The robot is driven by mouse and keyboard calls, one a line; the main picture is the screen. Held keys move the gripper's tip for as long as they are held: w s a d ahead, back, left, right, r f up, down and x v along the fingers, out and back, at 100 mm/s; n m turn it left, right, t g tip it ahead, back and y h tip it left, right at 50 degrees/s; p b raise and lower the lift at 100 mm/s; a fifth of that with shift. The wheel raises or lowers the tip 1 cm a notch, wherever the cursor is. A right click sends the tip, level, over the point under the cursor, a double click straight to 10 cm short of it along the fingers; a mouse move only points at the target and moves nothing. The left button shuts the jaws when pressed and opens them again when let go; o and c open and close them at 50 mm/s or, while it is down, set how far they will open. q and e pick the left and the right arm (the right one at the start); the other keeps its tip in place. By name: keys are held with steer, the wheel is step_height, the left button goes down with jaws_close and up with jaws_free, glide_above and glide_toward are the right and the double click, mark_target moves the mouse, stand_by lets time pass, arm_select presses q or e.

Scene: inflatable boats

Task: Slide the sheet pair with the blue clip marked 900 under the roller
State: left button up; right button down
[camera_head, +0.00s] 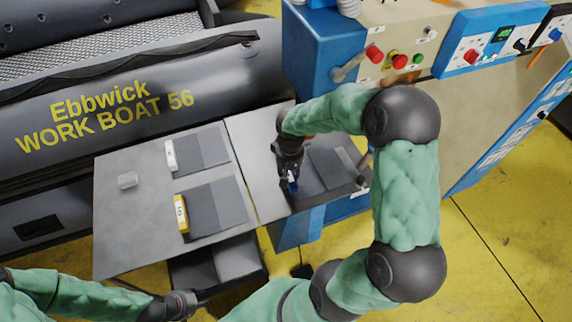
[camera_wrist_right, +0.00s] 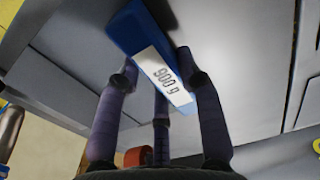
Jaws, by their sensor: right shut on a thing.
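The blue clip marked 900 g (camera_wrist_right: 160,62) is held between the fingers of my right gripper (camera_wrist_right: 160,85) in the right wrist view. In the head view my right gripper (camera_head: 290,182) points down over the right-hand part of the worktop, with the blue clip (camera_head: 293,186) at its tips. The dark grey sheet pair (camera_head: 325,168) lies flat just right of the clip. A pale strip (camera_head: 346,158) crosses it near its right end; I cannot tell whether this is the roller. My arm hides part of that area. My left gripper (camera_head: 188,301) is low at the left, its fingers unclear.
A sheet pair with a white clip (camera_head: 170,155) and one with a yellow clip (camera_head: 181,213) lie on the grey table (camera_head: 120,240). The control panel (camera_head: 400,50) and grey boat (camera_head: 130,105) stand behind.

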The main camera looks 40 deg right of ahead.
steer(key=shift+w+d, duration=0.25)
steer(key=shift+w, duration=0.55)
steer(key=shift+w+d, duration=0.3)
steer(key=shift+w, duration=0.55)
steer(key=shift+w+d, duration=0.25)
steer(key=shift+w, duration=0.55)
steer(key=shift+f+b, duration=0.5)
steer(key=shift+f, duration=0.1)
steer(key=c, duration=0.7)
jaws_free()
steer(key=shift+c, duration=0.2)
step_height(320, 180, up, 12)
